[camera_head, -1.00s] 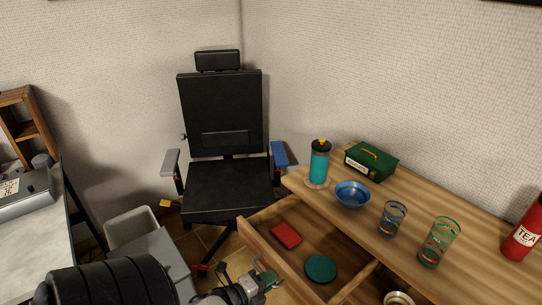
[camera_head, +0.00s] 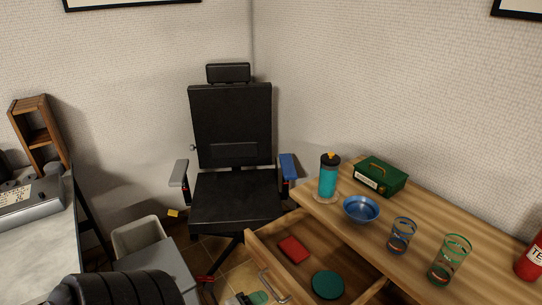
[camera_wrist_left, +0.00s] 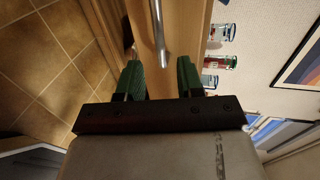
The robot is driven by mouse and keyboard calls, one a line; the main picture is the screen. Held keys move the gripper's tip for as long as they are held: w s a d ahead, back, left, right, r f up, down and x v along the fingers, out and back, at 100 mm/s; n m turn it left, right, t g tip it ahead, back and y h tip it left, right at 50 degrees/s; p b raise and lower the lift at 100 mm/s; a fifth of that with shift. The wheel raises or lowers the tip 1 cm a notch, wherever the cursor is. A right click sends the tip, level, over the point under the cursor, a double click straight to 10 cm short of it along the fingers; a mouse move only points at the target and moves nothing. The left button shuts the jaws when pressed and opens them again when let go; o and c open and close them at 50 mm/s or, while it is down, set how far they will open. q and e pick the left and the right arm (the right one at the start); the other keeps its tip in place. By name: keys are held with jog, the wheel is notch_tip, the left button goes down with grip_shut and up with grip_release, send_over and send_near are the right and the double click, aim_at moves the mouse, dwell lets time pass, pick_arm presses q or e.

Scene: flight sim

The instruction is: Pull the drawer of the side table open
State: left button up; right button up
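The side table (camera_head: 430,228) stands at the right, and its drawer (camera_head: 318,262) is pulled out. The drawer's metal bar handle (camera_head: 272,287) shows on its front, and in the left wrist view the handle (camera_wrist_left: 160,35) lies ahead of the fingers. My left gripper (camera_head: 250,299) is partly cut off by the bottom edge, just left of the handle. In the left wrist view its green fingers (camera_wrist_left: 159,78) are apart, with the bar's near end appearing between their tips; I see no contact. My right gripper is not in view.
The drawer holds a red item (camera_head: 293,249) and a green round item (camera_head: 327,285). A bottle (camera_head: 328,180), blue bowl (camera_head: 361,209), green box (camera_head: 381,176) and glasses stand on the tabletop. A black chair (camera_head: 236,200) stands close behind the drawer.

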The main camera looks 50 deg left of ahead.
pick_arm(q)
jog(key=shift+v, duration=2.55)
